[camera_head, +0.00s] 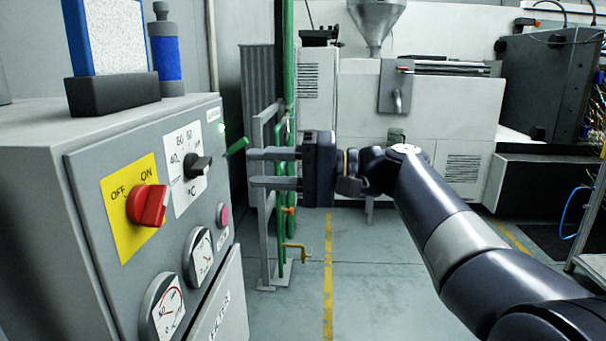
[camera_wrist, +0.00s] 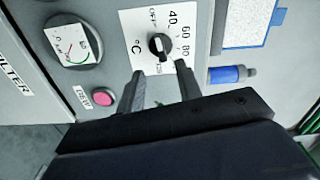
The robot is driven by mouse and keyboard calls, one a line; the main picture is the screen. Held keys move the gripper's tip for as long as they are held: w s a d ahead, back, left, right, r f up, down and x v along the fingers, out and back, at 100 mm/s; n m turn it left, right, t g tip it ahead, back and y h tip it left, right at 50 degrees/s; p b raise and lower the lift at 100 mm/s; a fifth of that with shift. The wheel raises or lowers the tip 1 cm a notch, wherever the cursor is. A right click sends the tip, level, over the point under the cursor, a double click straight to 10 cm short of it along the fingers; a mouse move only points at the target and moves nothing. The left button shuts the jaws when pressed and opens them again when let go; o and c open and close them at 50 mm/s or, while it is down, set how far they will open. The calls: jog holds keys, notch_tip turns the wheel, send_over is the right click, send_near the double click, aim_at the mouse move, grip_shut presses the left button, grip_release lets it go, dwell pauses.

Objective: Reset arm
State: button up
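My gripper (camera_head: 262,168) is stretched out toward the right side of the grey control cabinet (camera_head: 120,165). Its two fingers are apart, with nothing held between them. In the wrist view my gripper (camera_wrist: 157,82) points at the black temperature knob (camera_wrist: 159,45) on its white scale plate. The knob lies just beyond the fingertips and looks clear of them, though the exact distance cannot be told. In the head view the knob (camera_head: 197,165) sits left of the fingertips. My dark arm reaches in from the lower right.
The cabinet also bears a red switch (camera_head: 148,205) on a yellow plate, a pink button (camera_head: 222,215) and gauges (camera_head: 199,257). Green pipes (camera_head: 288,70) rise behind my gripper. Floor (camera_head: 375,285) is clear below my arm.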

aim_at(208, 165)
jog(key=a, duration=0.8)
jog(key=shift+w+a+r, duration=0.1)
jog(key=shift+w+r, duration=0.1)
jog(key=shift+w, duration=0.05)
jog(key=shift+r+m+p, duration=0.15)
jog(key=shift+m+p, duration=0.75)
jog(key=shift+p, duration=0.1)
jog(key=m+p, duration=0.6)
jog(key=p, duration=0.1)
jog(key=shift+m, duration=0.3)
jog(key=shift+f+m+p, duration=0.2)
jog(key=shift+m+p, duration=0.6)
jog(key=shift+p, duration=0.1)
